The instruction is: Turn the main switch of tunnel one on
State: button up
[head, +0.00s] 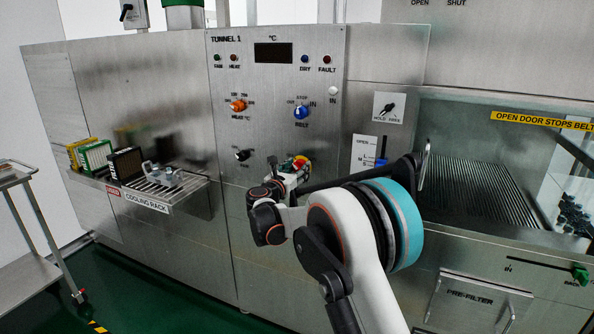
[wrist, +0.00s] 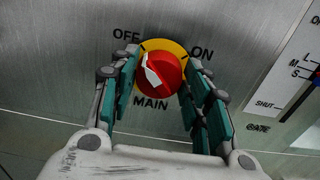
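The main switch is a red round knob (wrist: 168,76) on a yellow plate (wrist: 178,46), with MAIN printed below it. The white mark on the knob points up and left, toward the OFF label; ON is at the upper right. My gripper (wrist: 160,74) is open, with one teal-padded finger on each side of the knob. I cannot tell whether the fingers touch it. In the head view the knob (head: 301,162) shows on the TUNNEL 1 panel (head: 225,118), just beyond my gripper (head: 287,176), which partly hides it.
The gate slider (head: 380,162) is close on the right. A cooling rack (head: 160,190) with items juts out at left; a cart (head: 35,260) stands further left.

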jog(key=shift+c, duration=1.3)
jog(key=m+p, duration=0.2)
jog(key=m, duration=0.2)
jog(key=m+p, duration=0.1)
jog(key=m, duration=0.4)
jog(key=shift+d, duration=0.15)
jog(key=m+p, duration=0.1)
jog(key=m, duration=0.3)
jog(key=shift+f+m, duration=0.15)
jog(key=shift+m, duration=0.15)
jog(key=shift+s+d+f+m, duration=0.1)
jog(key=shift+f+m, duration=0.05)
jog(key=shift+m, duration=2.05)
jog(key=shift+p, duration=0.3)
